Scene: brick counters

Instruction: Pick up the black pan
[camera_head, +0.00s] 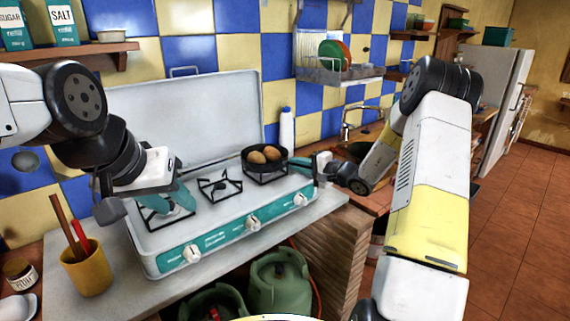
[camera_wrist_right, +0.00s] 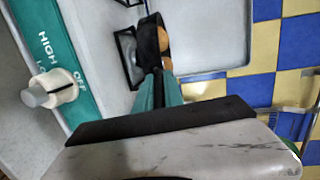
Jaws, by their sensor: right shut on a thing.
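The black pan (camera_head: 248,164) sits on the right rear part of the white camping stove (camera_head: 222,229), at a burner, with brown egg-like items (camera_head: 264,154) in it. My right gripper (camera_head: 308,162) reaches it from the right and is shut on its handle side. In the right wrist view, the teal fingers (camera_wrist_right: 158,88) close together at the near end of the black pan (camera_wrist_right: 147,38); the exact grip point is hidden between them. My left gripper (camera_head: 178,196) hangs over the stove's left burner, apart from the pan; its finger gap is unclear.
The raised stove lid (camera_head: 190,115) stands behind the pan. A white bottle (camera_head: 286,128) is close behind it. A yellow cup with utensils (camera_head: 87,268) stands at the left. A dish rack (camera_head: 338,70) hangs on the wall. Green gas bottles (camera_head: 278,283) are below the counter.

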